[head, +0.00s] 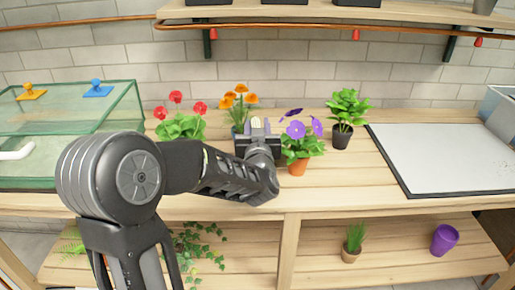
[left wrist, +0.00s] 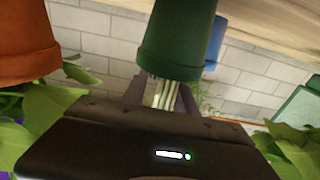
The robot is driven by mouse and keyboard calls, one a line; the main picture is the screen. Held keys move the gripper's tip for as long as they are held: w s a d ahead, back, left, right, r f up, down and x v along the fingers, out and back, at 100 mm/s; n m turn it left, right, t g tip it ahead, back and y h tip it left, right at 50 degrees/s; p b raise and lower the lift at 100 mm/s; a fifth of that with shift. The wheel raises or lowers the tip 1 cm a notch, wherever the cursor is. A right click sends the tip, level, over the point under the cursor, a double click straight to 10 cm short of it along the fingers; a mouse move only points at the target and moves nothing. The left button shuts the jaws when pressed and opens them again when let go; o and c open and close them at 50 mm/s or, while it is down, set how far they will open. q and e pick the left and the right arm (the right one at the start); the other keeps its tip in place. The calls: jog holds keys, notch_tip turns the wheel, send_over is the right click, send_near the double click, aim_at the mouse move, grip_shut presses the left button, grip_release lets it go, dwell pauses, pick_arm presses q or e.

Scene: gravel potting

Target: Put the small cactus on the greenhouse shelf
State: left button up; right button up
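My left gripper (head: 260,126) is over the bench, in front of the orange-flowered plant (head: 239,98). My right gripper is not in view.
Red flowers (head: 180,124) stand left of the gripper. Purple flowers in a terracotta pot (head: 299,167) and a leafy plant (head: 348,107) stand right. A white board (head: 440,158) lies right. A spiky plant (head: 354,238) and purple pot (head: 444,240) are on the lower shelf.

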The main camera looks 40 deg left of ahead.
pick_arm(q)
grip_shut()
dwell(1.4)
